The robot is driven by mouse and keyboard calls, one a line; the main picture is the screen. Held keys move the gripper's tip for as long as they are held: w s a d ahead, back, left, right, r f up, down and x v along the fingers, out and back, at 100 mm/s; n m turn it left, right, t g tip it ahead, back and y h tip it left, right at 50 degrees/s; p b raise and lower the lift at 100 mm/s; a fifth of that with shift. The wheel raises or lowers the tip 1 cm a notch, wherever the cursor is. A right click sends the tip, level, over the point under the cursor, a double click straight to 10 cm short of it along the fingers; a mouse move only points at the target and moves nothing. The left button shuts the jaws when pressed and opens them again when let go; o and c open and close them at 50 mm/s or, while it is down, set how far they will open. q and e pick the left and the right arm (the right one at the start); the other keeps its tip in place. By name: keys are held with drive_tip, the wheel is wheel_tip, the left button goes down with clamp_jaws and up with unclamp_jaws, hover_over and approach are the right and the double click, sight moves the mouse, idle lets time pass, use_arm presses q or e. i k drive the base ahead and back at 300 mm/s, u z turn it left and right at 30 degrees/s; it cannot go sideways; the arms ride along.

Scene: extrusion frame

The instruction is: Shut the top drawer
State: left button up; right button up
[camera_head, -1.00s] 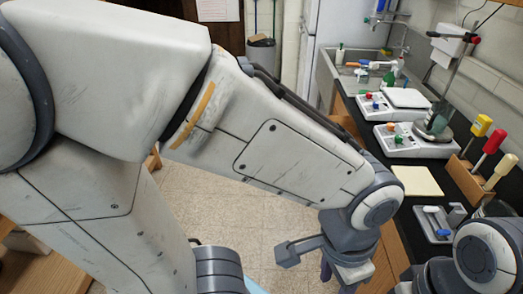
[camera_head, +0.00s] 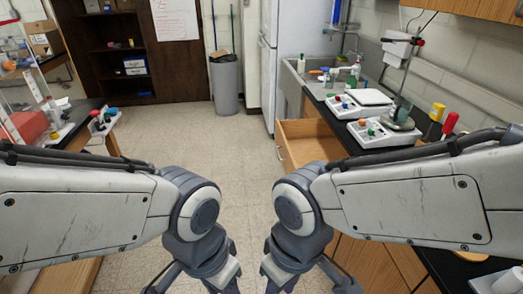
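A light wooden drawer (camera_head: 306,140) stands pulled out from under the dark bench top on the right, in the head view. Its front, with a small handle, faces the aisle, and its inside looks empty. My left gripper (camera_head: 196,283) hangs low in the aisle, left of the drawer and nearer to me. My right gripper (camera_head: 306,283) hangs below the drawer in the picture, apart from it. Both grippers are cut off by the bottom edge, so their fingertips are hidden. I see nothing held in either.
The dark bench top (camera_head: 345,112) carries white stirrer or scale devices (camera_head: 383,132), a flask stand and colored-handled tools. A sink (camera_head: 308,80) lies behind. A grey bin (camera_head: 224,88) stands at the back. Another bench (camera_head: 85,125) is at left. The tiled floor (camera_head: 205,140) between is clear.

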sight(299, 143)
drive_tip(key=u, duration=0.1)
drive_tip(key=i, duration=0.8)
drive_tip(key=z, duration=0.65)
drive_tip(key=k, duration=0.45)
drive_tip(key=u, duration=0.75)
drive_tip(key=i, duration=0.9)
drive_tip(key=z, duration=0.65)
